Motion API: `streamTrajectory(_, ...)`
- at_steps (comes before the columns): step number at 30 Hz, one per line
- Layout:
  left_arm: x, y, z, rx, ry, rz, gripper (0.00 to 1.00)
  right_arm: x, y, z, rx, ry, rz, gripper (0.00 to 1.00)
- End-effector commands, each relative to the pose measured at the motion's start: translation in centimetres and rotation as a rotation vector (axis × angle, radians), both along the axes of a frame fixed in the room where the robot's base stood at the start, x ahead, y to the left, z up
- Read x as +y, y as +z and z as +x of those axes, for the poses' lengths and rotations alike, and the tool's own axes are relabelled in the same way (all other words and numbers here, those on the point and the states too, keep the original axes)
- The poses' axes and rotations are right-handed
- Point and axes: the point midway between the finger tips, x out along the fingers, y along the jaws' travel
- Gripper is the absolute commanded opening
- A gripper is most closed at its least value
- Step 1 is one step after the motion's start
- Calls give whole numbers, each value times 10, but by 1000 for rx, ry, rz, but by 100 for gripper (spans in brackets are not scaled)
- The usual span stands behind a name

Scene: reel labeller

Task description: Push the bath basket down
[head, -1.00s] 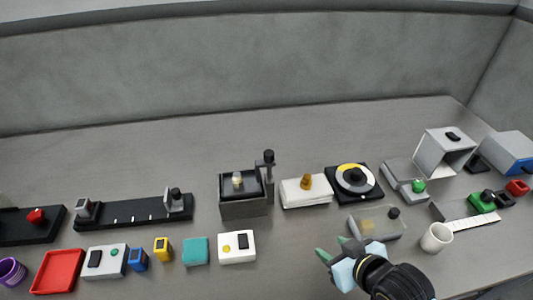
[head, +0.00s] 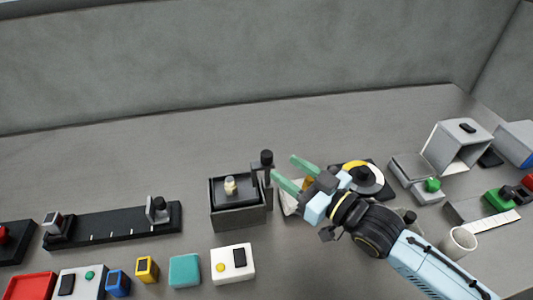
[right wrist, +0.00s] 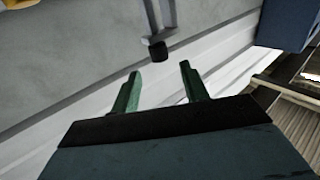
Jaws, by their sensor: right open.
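The bath is a dark grey open box (head: 238,219) in the middle of the head view. Its dark basket (head: 237,190) sits inside with a small pale part (head: 231,185) on it. At its right side stands a post topped by a black knob (head: 267,157). A black-ended post (right wrist: 158,51) shows in the right wrist view, past the fingertips and between their lines. My right gripper (head: 291,173) is open and empty, with green fingers pointing left at the post, just right of it and apart from it. My left gripper is out of view.
A white block with a brass part (head: 308,182) and a black turntable (head: 384,185) lie partly under my right arm. A white box with a yellow button (head: 233,264) and a teal block (head: 184,270) stand in front. The table behind the bath is clear.

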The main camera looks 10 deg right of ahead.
Motion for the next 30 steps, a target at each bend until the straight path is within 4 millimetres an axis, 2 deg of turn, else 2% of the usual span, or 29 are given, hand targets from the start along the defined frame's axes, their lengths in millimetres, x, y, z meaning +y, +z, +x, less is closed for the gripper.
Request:
streamTrajectory(1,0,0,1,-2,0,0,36,6,1,10,-2,-2,2,45)
streamTrajectory(6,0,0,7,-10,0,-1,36,22,0,35,-1,-2,0,45)
streamTrajectory(12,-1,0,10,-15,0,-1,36,36,0,55,-1,-2,-1,45)
streamTrajectory(24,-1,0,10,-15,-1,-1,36,40,-1,61,1,-1,-2,45)
streamTrajectory(30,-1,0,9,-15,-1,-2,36,40,-1,61,1,-1,-2,20)
